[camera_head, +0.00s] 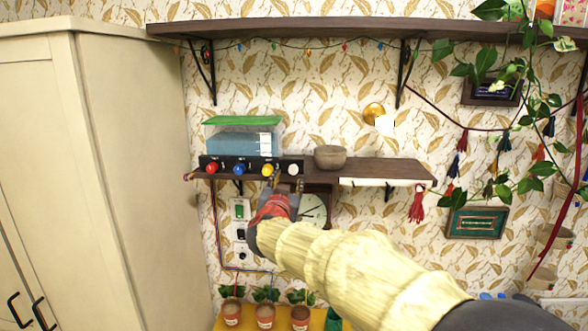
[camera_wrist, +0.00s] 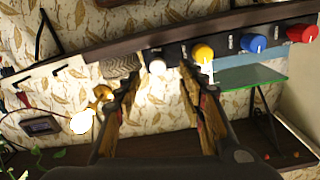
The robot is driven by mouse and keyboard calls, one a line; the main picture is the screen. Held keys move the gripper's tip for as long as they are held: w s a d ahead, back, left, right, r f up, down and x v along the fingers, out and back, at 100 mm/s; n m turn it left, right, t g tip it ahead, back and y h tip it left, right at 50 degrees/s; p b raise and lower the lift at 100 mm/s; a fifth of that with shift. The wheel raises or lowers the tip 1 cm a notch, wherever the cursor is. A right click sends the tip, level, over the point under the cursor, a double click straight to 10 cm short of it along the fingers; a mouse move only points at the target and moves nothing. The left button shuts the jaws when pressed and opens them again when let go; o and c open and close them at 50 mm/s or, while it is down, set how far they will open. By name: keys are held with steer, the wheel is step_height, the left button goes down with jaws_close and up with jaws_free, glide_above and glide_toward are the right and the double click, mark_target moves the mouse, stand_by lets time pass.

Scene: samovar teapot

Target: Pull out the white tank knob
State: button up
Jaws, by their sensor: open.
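The white knob (camera_head: 294,169) is at the right end of a dark panel (camera_head: 254,164) below the water tank (camera_head: 240,142). The yellow knob (camera_head: 268,171), blue knob (camera_head: 239,169) and red knob (camera_head: 212,166) sit to its left. My gripper (camera_head: 287,184) is open just in front of the panel's right end. In the wrist view, which is turned over, the white knob (camera_wrist: 157,67) shows between my two spread fingertips, with no clear contact. The yellow knob (camera_wrist: 203,53) is just outside the right-hand finger there.
A woven bowl (camera_head: 330,157) stands on the shelf (camera_head: 385,170) right of the panel. A clock (camera_head: 314,209) hangs below, partly hidden by my gripper. A tall cream cabinet (camera_head: 130,160) stands at the left. Several potted plants (camera_head: 265,316) are below.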

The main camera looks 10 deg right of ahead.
mark_target(293, 170)
steer(key=x, duration=0.5)
steer(key=p+x, duration=0.1)
steer(key=x, duration=0.1)
steer(key=shift+w+d+r, duration=0.2)
steer(key=shift+d+r, duration=0.1)
steer(key=shift+r, duration=0.05)
steer(key=shift+c, duration=0.9)
jaws_close()
